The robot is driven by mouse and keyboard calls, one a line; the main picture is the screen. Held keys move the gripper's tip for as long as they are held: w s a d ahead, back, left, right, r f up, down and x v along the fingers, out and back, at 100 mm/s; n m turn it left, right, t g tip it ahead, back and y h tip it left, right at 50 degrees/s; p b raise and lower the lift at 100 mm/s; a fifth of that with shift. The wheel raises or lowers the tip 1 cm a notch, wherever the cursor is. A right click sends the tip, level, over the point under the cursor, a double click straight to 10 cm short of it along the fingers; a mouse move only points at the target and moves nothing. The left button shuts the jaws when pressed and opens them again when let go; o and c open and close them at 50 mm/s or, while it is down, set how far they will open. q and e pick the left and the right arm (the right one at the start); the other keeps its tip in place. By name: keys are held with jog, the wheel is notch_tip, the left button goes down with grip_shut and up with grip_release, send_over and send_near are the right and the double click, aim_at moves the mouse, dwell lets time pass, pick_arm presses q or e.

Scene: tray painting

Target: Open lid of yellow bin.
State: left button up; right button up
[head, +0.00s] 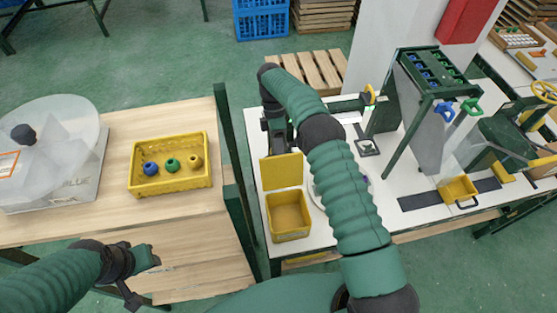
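The yellow bin (289,230) stands on the white table near its left edge. Its yellow lid (282,170) is raised, standing up at the bin's far side, and the empty inside shows. My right arm reaches over the table and bends down behind the lid. My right gripper (277,132) is a dark shape just beyond the lid's top edge; its fingers are too small and hidden to read, and I cannot tell if it touches the lid. My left gripper (142,277) is open and empty over the front of the wooden table, away from the bin.
A yellow crate (170,186) with blue, green and yellow knobbed pieces sits on the wooden table (120,228). A clear disc device (50,150) is at far left. A green rack (430,75) and a small yellow box (460,188) stand right. A green post (238,175) separates the tables.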

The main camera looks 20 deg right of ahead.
jog(key=s+a+r+b, duration=0.2)
jog(key=s+a, duration=0.1)
jog(key=s, duration=0.4)
jog(key=s+a+r+b, duration=0.2)
jog(key=s+a, duration=0.1)
jog(key=s, duration=0.4)
jog(key=shift+s+a+r+b, duration=0.2)
jog(key=shift+s+r+b, duration=0.1)
jog(key=shift+s+b, duration=0.1)
jog(key=shift+w, duration=0.1)
